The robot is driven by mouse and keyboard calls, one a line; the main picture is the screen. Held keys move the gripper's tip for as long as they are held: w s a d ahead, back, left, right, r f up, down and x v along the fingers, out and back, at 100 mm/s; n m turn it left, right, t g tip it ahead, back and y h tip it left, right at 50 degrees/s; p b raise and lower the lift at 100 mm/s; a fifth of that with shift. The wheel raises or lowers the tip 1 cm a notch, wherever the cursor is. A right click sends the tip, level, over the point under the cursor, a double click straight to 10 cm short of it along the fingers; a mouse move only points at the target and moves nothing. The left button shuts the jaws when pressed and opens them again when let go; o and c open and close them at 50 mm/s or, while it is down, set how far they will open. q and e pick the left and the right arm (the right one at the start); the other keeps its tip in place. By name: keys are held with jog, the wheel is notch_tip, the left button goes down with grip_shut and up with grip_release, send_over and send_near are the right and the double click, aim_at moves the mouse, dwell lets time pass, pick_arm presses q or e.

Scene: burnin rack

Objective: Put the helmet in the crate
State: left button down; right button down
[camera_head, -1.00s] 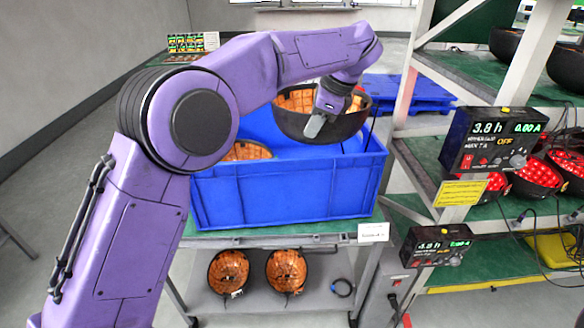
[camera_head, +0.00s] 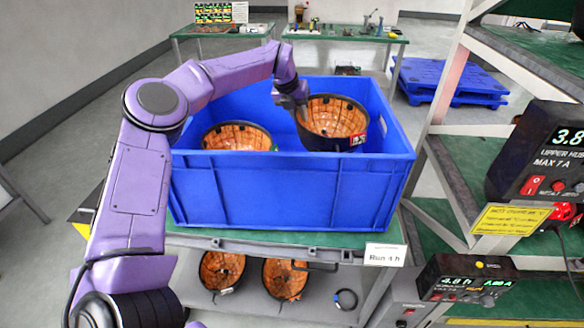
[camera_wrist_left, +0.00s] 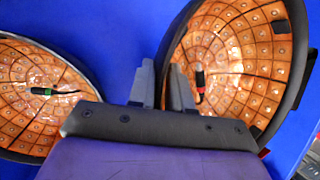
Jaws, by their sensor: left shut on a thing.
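The blue crate (camera_head: 290,190) stands on a table in the head view. My left gripper (camera_head: 298,105) is shut on the left rim of a black helmet (camera_head: 335,120) with an orange tiled lining. That helmet is inside the crate's opening on the right, tilted with its hollow side toward the camera; whether it touches the floor is hidden. In the left wrist view the jaws (camera_wrist_left: 172,85) pinch the held helmet's rim (camera_wrist_left: 232,60). A second similar helmet (camera_head: 237,137) lies in the crate on the left, and also shows in the left wrist view (camera_wrist_left: 40,95). The right gripper is not seen.
Two more helmets (camera_head: 222,270) lie on the shelf below the crate. A rack with meter boxes (camera_head: 550,155) stands close on the right. A blue pallet (camera_head: 450,82) lies on the floor behind. Tables with small items (camera_head: 345,32) stand at the back.

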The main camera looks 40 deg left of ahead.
pick_arm(q)
jog(key=f+p, duration=0.1)
jog(key=f, duration=0.4)
jog(key=f+p, duration=0.1)
jog(key=f, duration=0.4)
jog(key=shift+w+d, duration=0.1)
jog(key=shift+d, duration=0.1)
jog(key=c, duration=1.1)
grip_release()
jog(key=shift+o, duration=0.2)
jog(key=b+v, duration=0.2)
jog(key=v, duration=1)
jog(key=shift+r, duration=0.15)
